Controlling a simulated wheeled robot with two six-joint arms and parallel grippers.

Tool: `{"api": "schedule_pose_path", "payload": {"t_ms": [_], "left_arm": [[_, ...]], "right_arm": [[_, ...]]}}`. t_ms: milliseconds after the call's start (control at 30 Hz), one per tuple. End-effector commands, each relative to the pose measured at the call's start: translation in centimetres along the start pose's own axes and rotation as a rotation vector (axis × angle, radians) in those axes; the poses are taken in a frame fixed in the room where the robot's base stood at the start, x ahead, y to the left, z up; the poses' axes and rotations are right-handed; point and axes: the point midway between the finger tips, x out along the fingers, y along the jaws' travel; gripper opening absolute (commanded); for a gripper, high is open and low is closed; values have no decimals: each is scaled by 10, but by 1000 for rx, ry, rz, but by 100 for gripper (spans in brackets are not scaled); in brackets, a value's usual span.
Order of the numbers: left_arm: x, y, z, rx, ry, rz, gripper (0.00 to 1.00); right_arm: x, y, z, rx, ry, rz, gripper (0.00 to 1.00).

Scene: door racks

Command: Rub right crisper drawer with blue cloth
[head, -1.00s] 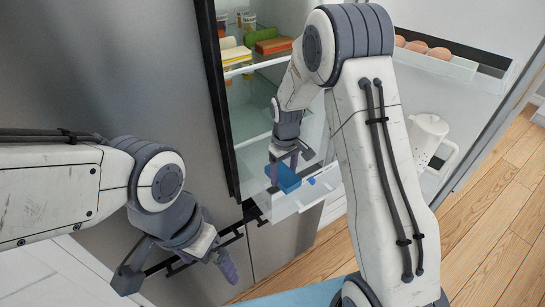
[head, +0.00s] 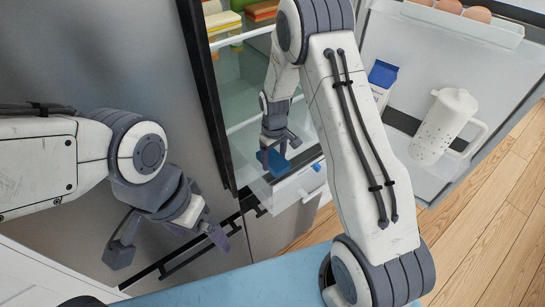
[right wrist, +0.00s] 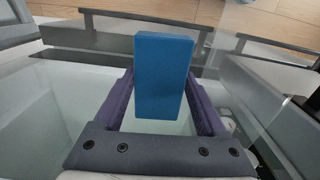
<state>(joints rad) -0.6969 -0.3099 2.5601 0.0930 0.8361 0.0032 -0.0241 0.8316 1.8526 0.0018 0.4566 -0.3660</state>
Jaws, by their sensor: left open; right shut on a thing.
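The blue cloth (head: 272,162) looks like a small flat block. My right gripper (head: 275,150) is shut on it inside the open fridge, pointing down over the clear crisper drawer (head: 288,190). In the right wrist view the cloth (right wrist: 163,75) stands between the two purple fingers, with clear drawer or shelf panels around and below it. I cannot tell whether the cloth touches the drawer. My left gripper (head: 168,243) is open and empty, in front of the closed grey fridge door at the lower left.
The open right door holds a white pitcher (head: 445,125), a blue-and-white carton (head: 382,82) and eggs (head: 478,12) on a rack. Food packages (head: 222,22) sit on an upper shelf. Wooden floor (head: 500,220) is clear at the right.

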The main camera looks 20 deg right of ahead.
Motion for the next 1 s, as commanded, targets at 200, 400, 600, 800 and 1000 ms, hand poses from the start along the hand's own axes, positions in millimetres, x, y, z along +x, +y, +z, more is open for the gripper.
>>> {"api": "schedule_pose_path", "payload": {"t_ms": [200, 400, 600, 800, 1000], "left_arm": [[16, -1, 1, 1, 0, 0, 100], [30, -2, 2, 2, 0, 0, 100], [43, -3, 2, 2, 0, 0, 100], [56, -4, 3, 3, 0, 0, 100], [52, -4, 3, 3, 0, 0, 100]], "right_arm": [[21, 1, 1, 2, -2, -1, 19], [39, 1, 1, 2, -1, 0, 19], [57, 2, 1, 2, -1, 0, 19], [79, 3, 3, 4, -3, -1, 19], [74, 16, 3, -3, 1, 1, 11]]}}
